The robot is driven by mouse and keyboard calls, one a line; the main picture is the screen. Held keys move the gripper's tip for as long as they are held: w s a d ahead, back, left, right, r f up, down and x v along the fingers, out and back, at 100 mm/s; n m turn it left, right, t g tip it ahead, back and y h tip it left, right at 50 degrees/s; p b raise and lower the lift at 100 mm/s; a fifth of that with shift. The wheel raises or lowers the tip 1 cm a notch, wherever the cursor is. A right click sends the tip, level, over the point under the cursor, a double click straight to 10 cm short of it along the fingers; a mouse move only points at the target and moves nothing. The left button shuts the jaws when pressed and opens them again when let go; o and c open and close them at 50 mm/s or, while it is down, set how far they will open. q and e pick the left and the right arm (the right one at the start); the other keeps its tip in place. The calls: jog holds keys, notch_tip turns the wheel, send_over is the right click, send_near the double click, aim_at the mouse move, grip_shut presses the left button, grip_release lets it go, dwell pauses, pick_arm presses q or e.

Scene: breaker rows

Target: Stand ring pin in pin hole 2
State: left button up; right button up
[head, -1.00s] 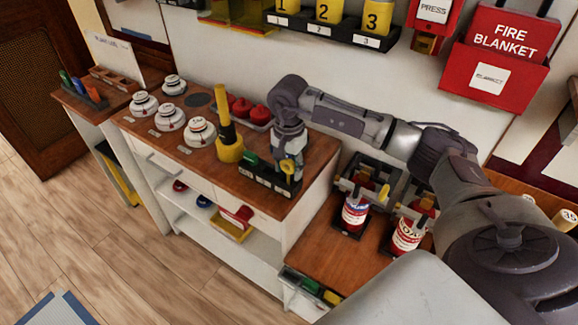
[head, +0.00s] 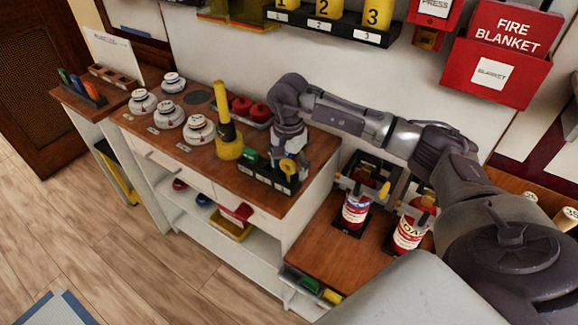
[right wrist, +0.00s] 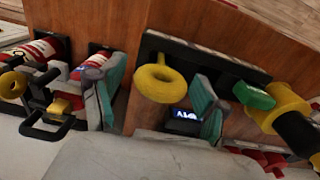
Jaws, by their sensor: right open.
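The ring pin shows as a yellow ring (right wrist: 160,83) in the right wrist view, and as a small yellow ring (head: 289,167) in the head view. My right gripper (head: 290,152) points down over that end of the block. In the right wrist view the two teal-padded fingers (right wrist: 155,95) are spread apart, one either side of the ring, with no clear contact. Pin hole 2 cannot be made out. My left gripper is not in view.
A green piece (head: 250,155) is at the block's other end. A tall yellow-black post (head: 226,125) and white round detectors (head: 198,130) stand to the left. Red domes (head: 250,108) sit behind. Red-labelled cylinders (head: 355,208) stand at lower right.

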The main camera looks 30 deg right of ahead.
notch_tip(320, 180, up, 12)
jog(key=shift+f, duration=0.15)
dwell(0.6)
